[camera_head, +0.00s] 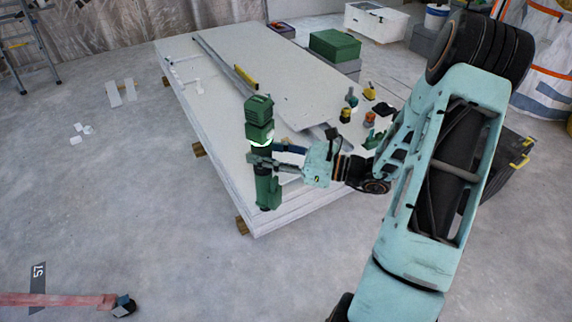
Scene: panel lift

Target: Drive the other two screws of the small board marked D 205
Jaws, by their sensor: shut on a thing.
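My gripper (278,164) is shut around the middle of an upright green power screwdriver (260,132), at the near left part of the stack of white panels (205,70). The tool's lower end (268,195) overlaps the stack's near edge in the picture. I cannot tell whether it touches anything. No marking D 205 is readable, and I cannot make out which piece is that small board or its screws. A separate flat board (300,100) lies on the stack behind the tool. My arm comes in from the right and hides part of the stack's right side.
Long metal strips and a yellow level (245,77) lie on the stack. Several small bottles and tools, one a red-topped container (369,120), stand at its right. A green box (335,45) is behind. A ladder (35,45) stands far left. The left floor is mostly clear.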

